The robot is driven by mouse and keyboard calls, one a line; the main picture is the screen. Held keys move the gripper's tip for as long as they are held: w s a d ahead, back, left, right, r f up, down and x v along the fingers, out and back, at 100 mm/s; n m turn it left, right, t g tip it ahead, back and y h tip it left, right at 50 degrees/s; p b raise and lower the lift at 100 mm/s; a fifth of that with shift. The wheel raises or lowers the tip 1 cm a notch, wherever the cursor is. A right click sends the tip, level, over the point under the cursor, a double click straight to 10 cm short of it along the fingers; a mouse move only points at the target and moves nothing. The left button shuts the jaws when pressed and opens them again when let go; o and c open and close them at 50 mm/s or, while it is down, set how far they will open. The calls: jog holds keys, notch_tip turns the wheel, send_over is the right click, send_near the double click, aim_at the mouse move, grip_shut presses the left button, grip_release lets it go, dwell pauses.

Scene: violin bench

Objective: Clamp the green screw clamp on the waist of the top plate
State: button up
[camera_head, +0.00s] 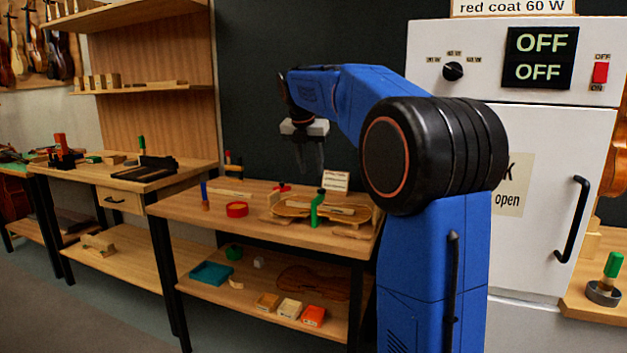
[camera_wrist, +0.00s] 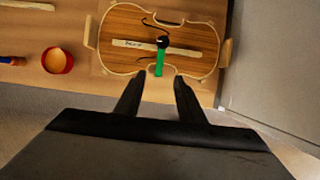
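The top plate (camera_head: 290,210) lies on the bench, and it also shows in the wrist view (camera_wrist: 195,36) with a light bar along its middle. The green screw clamp (camera_head: 315,208) stands at the near waist edge of the plate. In the wrist view the green clamp (camera_wrist: 160,62) has a dark round head over the plate; whether it is tightened I cannot tell. My gripper (camera_head: 311,168) hangs above the bench, apart from the clamp. In the wrist view its two dark fingers (camera_wrist: 155,82) are spread with nothing between them, pointing toward the clamp.
A red round container (camera_head: 237,209) and a blue-handled tool (camera_head: 205,196) are left of the plate. A small sign (camera_head: 335,181) stands behind it. The lower shelf holds a blue tray (camera_head: 211,273) and small boxes (camera_head: 290,308). A white cabinet (camera_head: 450,70) stands to the right.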

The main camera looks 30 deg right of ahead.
jog(key=shift+v, duration=1.15)
jog(key=s+a+f+m+y, duration=0.1)
jog(key=s+a+f+m, duration=0.25)
jog(key=s, duration=0.35)
jog(key=s+a+f+m+t, duration=0.1)
jog(key=s+a+f+m, duration=0.3)
jog(key=s, duration=0.3)
jog(key=s+a+f+m+y, duration=0.1)
jog(key=s+a+f+m, duration=0.1)
jog(key=s+a+m, duration=0.4)
jog(key=s+a+f+m, duration=0.2)
jog(key=s+f+m, duration=0.4)
jog(key=s+f, duration=0.3)
jog(key=s+a+f+m+t+y, duration=0.1)
jog(key=s+a+f+m, duration=0.1)
jog(key=s+f+m, duration=0.4)
jog(key=s+f, duration=0.3)
jog(key=s, duration=0.1)
jog(key=shift+f+y, duration=0.3)
jog(key=shift+s+a, duration=0.1)
dwell(0.4)
